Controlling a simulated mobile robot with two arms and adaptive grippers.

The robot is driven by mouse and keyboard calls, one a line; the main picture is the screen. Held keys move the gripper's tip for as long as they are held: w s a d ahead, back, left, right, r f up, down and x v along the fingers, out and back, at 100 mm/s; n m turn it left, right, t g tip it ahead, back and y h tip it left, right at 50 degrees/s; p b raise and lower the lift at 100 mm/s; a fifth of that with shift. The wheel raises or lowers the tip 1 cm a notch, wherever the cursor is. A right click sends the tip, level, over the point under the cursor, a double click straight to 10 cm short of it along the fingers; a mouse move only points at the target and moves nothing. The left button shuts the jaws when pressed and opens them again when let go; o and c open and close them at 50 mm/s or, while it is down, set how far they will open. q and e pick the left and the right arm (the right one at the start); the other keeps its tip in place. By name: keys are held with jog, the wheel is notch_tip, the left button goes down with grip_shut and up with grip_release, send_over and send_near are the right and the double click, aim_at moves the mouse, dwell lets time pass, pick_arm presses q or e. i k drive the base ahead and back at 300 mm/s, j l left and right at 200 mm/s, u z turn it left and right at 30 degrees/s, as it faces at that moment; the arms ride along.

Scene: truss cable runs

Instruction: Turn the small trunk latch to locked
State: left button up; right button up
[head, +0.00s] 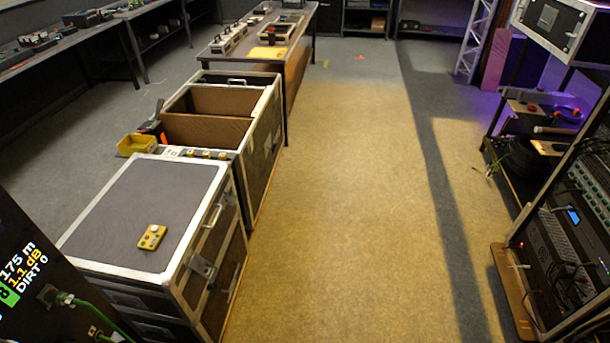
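A small flight-case trunk (125,205) with a dark grey lid and silver metal edges stands at the lower left, its lid closed. A metal latch (202,267) sits on its right-hand face, just under the lid edge; it is too small to tell whether it is turned to locked. A light handle or fitting (213,215) is farther back on the same face. A yellow box with buttons (152,237) lies on the lid. Neither of my grippers is in view.
A larger open trunk (262,110) with brown compartments stands right behind. A dark panel with a text display (25,262) and green cable is at the lower left. Equipment racks (575,215) line the right. The floor (340,220) between is clear.

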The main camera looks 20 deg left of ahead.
aim_at(231, 200)
jog(key=i+l, duration=0.15)
jog(key=i, duration=0.75)
jog(key=i+l, duration=0.15)
jog(key=i, duration=0.75)
